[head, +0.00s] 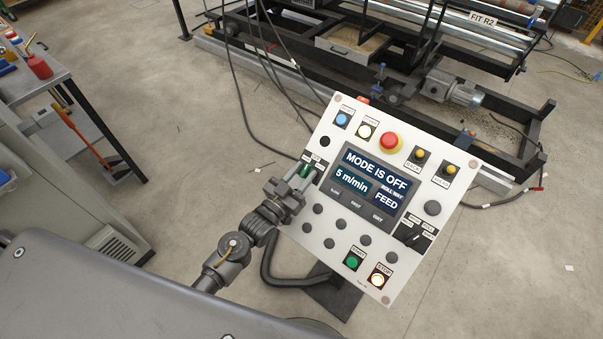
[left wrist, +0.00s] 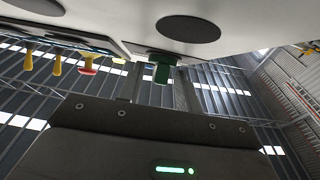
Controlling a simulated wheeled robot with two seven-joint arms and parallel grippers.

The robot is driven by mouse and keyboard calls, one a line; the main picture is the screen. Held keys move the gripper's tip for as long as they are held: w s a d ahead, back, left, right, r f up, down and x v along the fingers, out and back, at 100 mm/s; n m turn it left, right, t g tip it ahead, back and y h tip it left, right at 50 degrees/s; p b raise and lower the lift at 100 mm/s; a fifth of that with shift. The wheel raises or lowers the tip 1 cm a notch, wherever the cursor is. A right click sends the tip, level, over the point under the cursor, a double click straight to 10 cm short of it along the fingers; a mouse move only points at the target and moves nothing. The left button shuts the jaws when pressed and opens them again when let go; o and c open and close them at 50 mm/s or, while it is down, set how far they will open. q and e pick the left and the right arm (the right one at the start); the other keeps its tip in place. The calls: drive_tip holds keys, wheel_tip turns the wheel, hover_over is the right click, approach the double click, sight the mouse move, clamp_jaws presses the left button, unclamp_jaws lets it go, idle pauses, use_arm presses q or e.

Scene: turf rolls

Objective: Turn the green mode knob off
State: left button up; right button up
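The green mode knob (head: 305,170) is on the left side of a tilted white control panel (head: 330,235). My left gripper (head: 298,181) is at the knob and partly covers it and its labels. In the left wrist view the green knob (left wrist: 162,72) sticks out below the panel face, between two grey fingers with visible gaps at its sides. The gripper looks open around it; contact cannot be told. The panel display (head: 373,183) reads "MODE IS OFF", "5 m/min" and "FEED". My right gripper is not in view.
A red emergency button (head: 390,142), yellow knobs, a black selector (head: 413,235), a green button (head: 352,262) and a lit button (head: 379,280) share the panel. A machine frame (head: 400,80) stands behind. A workbench (head: 35,85) is at left. Open floor lies between.

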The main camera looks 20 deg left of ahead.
use_arm(q)
drive_tip(key=b+v, duration=0.3)
drive_tip(key=v, duration=0.7)
drive_tip(key=shift+s+a, duration=0.15)
drive_tip(key=shift+s, duration=0.15)
drive_tip(key=shift+f, duration=0.1)
